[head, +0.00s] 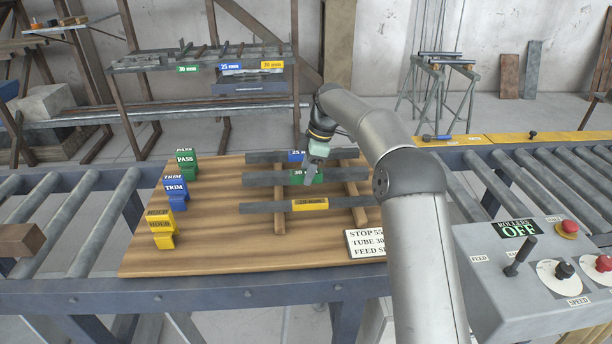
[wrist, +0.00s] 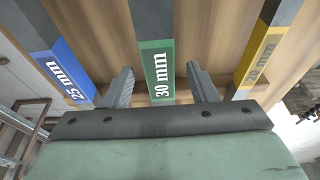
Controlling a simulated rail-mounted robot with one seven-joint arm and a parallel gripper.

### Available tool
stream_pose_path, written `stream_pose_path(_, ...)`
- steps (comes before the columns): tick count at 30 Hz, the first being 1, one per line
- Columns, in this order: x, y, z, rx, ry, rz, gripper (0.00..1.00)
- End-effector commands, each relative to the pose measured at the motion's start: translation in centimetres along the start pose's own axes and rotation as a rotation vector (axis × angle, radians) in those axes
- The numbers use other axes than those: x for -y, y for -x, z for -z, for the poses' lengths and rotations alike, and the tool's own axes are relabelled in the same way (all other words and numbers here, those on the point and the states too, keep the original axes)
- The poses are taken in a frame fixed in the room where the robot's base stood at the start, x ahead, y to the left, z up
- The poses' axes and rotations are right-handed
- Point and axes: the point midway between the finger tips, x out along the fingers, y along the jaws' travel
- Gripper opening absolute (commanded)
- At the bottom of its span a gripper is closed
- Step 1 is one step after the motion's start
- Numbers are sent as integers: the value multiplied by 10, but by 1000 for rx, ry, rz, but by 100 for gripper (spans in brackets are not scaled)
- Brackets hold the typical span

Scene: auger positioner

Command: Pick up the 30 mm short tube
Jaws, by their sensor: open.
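The 30 mm short tube (head: 266,179) is a dark grey bar with a green label. It lies across two wooden rails on the board, as the middle one of three bars. In the wrist view the 30 mm tube (wrist: 156,62) runs up the middle, its green label towards me. My gripper (head: 307,178) is at this tube's middle, partly covering its label in the head view. In the wrist view my gripper (wrist: 161,86) is open, with one finger on each side of the tube and gaps between. I cannot tell how low the fingertips reach beside it.
The blue-labelled 25 mm bar (wrist: 62,70) lies left and the yellow-labelled bar (wrist: 259,55) right, close outside the fingers. Green, blue and yellow label blocks (head: 175,190) stand at the left of the wooden board (head: 220,255). A control box (head: 540,270) is at right.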

Motion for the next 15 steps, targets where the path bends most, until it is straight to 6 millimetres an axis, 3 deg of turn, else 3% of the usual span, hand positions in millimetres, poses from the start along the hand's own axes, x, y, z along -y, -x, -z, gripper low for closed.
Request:
stream_pose_path(8,0,-6,0,0,0,-1,53)
stream_pose_path(14,0,-6,0,0,0,0,3)
stream_pose_path(15,0,-6,0,0,0,0,0)
